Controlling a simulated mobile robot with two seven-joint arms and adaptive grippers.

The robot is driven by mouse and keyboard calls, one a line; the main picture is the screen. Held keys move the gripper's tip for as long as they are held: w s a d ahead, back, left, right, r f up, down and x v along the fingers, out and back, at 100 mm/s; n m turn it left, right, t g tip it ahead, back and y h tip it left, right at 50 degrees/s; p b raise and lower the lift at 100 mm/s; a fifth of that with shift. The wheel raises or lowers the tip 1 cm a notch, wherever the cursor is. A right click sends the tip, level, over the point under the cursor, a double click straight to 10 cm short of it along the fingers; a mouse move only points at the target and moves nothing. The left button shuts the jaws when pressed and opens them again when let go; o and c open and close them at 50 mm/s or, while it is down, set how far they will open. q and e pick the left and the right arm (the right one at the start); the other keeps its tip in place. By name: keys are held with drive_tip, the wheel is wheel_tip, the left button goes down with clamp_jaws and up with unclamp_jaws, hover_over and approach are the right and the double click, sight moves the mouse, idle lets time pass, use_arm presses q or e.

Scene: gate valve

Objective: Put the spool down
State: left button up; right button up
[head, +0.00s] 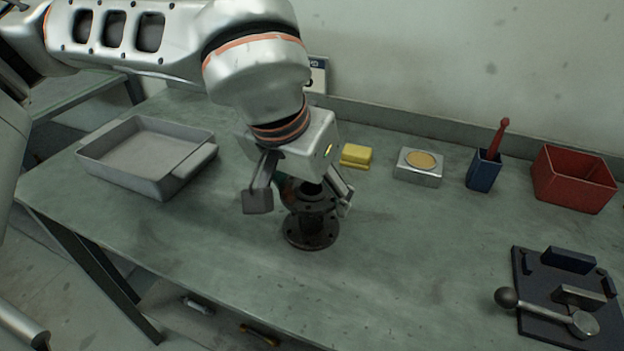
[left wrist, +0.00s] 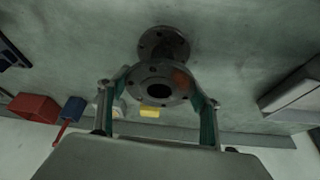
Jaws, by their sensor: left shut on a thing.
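The spool (head: 313,238) is a dark, worn metal pipe piece with a round bolt-holed flange at each end. It is upright over the middle of the bench, its lower flange at or very close to the bench top; I cannot tell whether they touch. My left gripper (head: 301,202) points down and is shut on the spool at its upper flange, one finger on each side. In the left wrist view the upper flange of the spool (left wrist: 160,76) shows between the two fingers of the gripper (left wrist: 157,103), with the lower flange beyond it. My right gripper is not in view.
The green-grey bench (head: 230,255) is clear in front of the spool. A grey tray (head: 105,165) stands left. Behind and right are a yellow block (head: 356,155), a metal box with a tan disc (head: 418,168), a blue cup (head: 483,172), a red bin (head: 572,182) and a dark lever fixture (head: 540,270).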

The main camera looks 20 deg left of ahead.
use_arm(q)
drive_tip(key=shift+r, duration=0.25)
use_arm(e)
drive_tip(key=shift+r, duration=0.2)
use_arm(q)
drive_tip(key=shift+f, duration=0.1)
drive_tip(key=o, duration=2.1)
drive_tip(key=shift+s+f, duration=0.1)
drive_tip(key=shift+f, duration=0.05)
drive_tip(key=shift+c, duration=0.2)
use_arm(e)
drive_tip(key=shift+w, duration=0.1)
use_arm(q)
drive_tip(key=shift+r, duration=0.5)
drive_tip(key=p+v, duration=0.1)
drive_tip(key=v, duration=0.4)
drive_tip(key=p+v, duration=0.1)
drive_tip(key=v, duration=0.4)
drive_tip(key=shift+s+r+p, duration=0.15)
drive_tip(key=shift+s+p, duration=0.05)
drive_tip(key=shift+p, duration=0.1)
drive_tip(key=shift+s+a+r, duration=0.1)
drive_tip(key=shift+s+r, duration=0.1)
drive_tip(key=shift+r, duration=0.2)
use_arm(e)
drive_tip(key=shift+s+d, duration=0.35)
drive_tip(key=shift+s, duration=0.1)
